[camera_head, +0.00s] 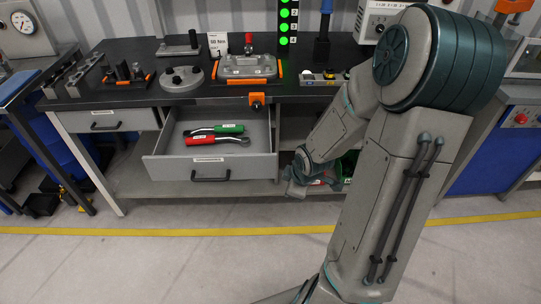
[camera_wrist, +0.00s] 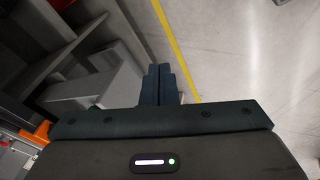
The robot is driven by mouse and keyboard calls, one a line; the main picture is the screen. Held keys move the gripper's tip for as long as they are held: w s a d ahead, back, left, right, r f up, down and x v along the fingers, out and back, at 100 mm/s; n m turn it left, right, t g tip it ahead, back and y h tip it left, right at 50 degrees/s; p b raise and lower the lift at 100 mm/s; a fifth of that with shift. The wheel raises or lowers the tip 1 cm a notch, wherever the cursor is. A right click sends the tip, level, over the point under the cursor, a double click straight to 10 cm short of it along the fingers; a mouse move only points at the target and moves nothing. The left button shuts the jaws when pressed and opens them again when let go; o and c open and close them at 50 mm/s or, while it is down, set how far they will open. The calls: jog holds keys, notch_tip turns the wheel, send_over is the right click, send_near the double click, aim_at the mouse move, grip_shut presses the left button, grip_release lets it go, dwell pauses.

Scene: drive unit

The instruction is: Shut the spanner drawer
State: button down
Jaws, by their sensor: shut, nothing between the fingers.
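The spanner drawer (camera_head: 245,169) is grey and stands pulled out from under the bench in the head view. A red-handled spanner (camera_head: 205,140) and a green-handled spanner (camera_head: 222,129) lie inside it. Its dark bar handle (camera_head: 210,178) is on the front panel. My gripper (camera_head: 297,189) is just right of the drawer front, low and partly hidden by my arm. In the wrist view my gripper's fingers (camera_wrist: 160,84) are together and empty. A grey panel beside them, probably the drawer (camera_wrist: 100,82), shows there; I cannot tell whether they touch.
The dark workbench (camera_head: 150,88) carries fixtures and tools above the drawer. A second drawer (camera_head: 105,119) at the left is shut. A lower shelf (camera_head: 135,185) runs beneath. A yellow floor line (camera_head: 160,231) crosses clear floor in front.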

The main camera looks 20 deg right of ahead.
jog(key=w+r+n+t+y+p, duration=0.2)
jog(key=w+t, duration=0.1)
jog(key=b, duration=0.2)
send_near(268, 173)
notch_tip(268, 173, down, 4)
jog(key=w+a, duration=0.1)
jog(key=shift+w+d+r+n, duration=0.1)
jog(key=shift+w+n, duration=0.05)
jog(key=shift+w, duration=0.3)
jog(key=shift+w+d+n, duration=0.15)
jog(key=shift+w, duration=0.25)
